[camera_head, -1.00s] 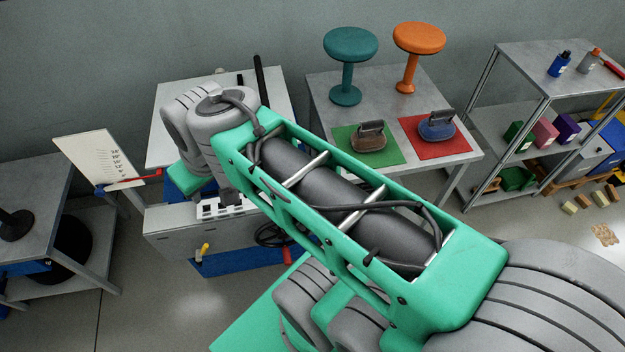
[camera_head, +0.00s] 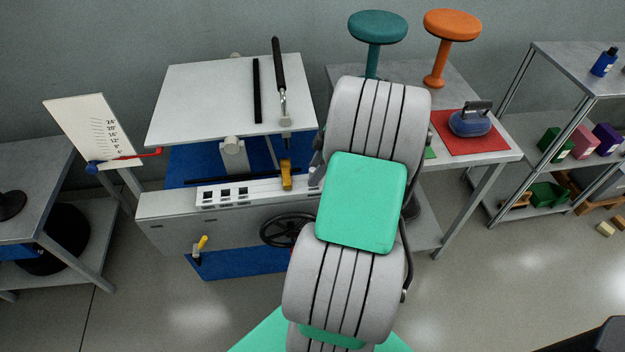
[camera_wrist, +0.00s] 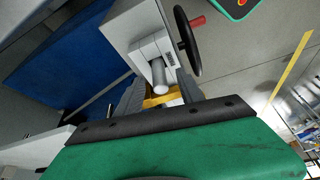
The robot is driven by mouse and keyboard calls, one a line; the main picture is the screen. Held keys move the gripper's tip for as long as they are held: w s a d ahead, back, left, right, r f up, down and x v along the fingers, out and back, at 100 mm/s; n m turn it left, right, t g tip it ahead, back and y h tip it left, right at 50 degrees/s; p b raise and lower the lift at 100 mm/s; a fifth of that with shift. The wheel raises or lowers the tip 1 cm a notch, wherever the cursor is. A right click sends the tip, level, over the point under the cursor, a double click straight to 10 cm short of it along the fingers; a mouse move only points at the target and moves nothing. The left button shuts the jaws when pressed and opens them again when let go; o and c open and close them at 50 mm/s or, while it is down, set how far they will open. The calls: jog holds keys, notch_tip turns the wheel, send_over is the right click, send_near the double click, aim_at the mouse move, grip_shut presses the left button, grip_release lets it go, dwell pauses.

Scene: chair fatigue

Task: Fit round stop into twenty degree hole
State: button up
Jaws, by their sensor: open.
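My gripper (camera_wrist: 160,93) is open in the wrist view, one dark finger on each side of a grey cylinder (camera_wrist: 159,74) and an ochre-yellow piece (camera_wrist: 162,99). I cannot tell whether the fingers touch either, or which is the round stop. The cylinder sticks out of a pale block with a small label. In the head view my arm hides most of the gripper. A yellow piece (camera_head: 287,176) stands at the right of a white strip (camera_head: 266,188) with dark square openings, on the machine's front. Which opening is the twenty degree one cannot be read.
A white tilted plate (camera_head: 205,95) lies behind the strip, with dark rods on it. A black handwheel (camera_head: 283,230) is on the machine's front. An angle board (camera_head: 88,125) with a red pointer stands at left. Stools and a red mat (camera_head: 470,146) are at right.

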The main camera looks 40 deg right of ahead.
jog(key=shift+x, duration=1.05)
jog(key=shift+c, duration=0.6)
grip_shut()
